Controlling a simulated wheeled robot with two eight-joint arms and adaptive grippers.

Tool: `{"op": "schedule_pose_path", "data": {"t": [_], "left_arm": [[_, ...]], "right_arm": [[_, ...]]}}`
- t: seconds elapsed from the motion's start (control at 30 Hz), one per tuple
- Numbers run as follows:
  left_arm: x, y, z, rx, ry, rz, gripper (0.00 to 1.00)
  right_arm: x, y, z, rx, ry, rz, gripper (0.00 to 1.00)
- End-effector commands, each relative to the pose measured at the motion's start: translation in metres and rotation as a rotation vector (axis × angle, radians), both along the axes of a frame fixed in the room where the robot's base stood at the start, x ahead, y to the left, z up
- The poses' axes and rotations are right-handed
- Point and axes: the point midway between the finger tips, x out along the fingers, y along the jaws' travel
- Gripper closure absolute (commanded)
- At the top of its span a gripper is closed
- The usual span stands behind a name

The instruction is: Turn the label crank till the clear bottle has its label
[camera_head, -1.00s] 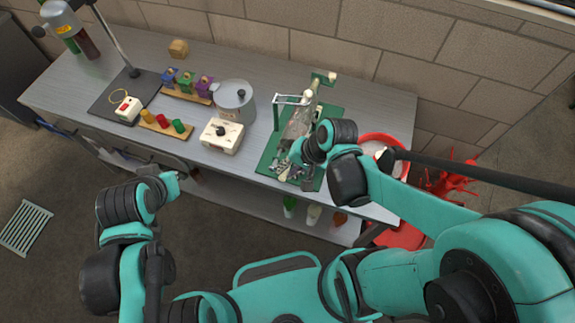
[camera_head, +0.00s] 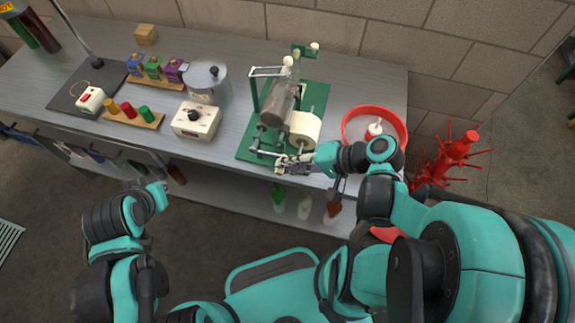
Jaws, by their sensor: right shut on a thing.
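The labelling machine stands on a green base plate (camera_head: 318,98) on the bench. The clear bottle (camera_head: 277,103) lies lengthwise on it, grey and see-through, neck away from me; I make out no label on its visible side. A cream label roll (camera_head: 304,130) sits beside it on the right. The crank's metal arm (camera_head: 262,150) shows at the machine's front end. My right gripper (camera_head: 288,163) is shut there on the crank handle, which its fingers mostly hide. My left gripper (camera_head: 160,190) is in front of the bench, away from the machine; its jaw opening is unclear.
A red tub (camera_head: 374,116) with a white-topped bottle stands right of the machine. A white box with a black knob (camera_head: 196,119) and a metal pot (camera_head: 208,84) stand left. A red spiky rack (camera_head: 446,160) is right of the bench. Bottles hang below the bench front.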

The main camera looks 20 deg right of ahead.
Motion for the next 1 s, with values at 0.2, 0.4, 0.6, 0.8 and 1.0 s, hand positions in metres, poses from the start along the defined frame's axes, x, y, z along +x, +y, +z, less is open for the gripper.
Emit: {"op": "schedule_pose_path", "data": {"t": [0.2,0.4,0.6,0.8,1.0], "left_arm": [[0.000,0.000,-0.027,0.000,0.000,0.000,1.00],[0.000,0.000,-0.048,0.000,0.000,0.000,1.00],[0.000,0.000,-0.047,0.000,0.000,0.000,1.00],[0.000,0.000,-0.046,0.000,0.000,0.000,1.00],[0.000,0.000,-0.047,0.000,0.000,0.000,1.00]], "right_arm": [[-0.001,0.000,-0.021,0.057,-0.037,0.003,1.00],[-0.001,0.000,-0.038,0.056,-0.036,0.003,1.00],[-0.001,0.001,-0.037,0.056,-0.037,0.002,0.64],[-0.001,0.001,-0.036,0.056,-0.037,0.002,0.63],[-0.001,0.000,-0.035,0.056,-0.036,0.000,0.63]]}}
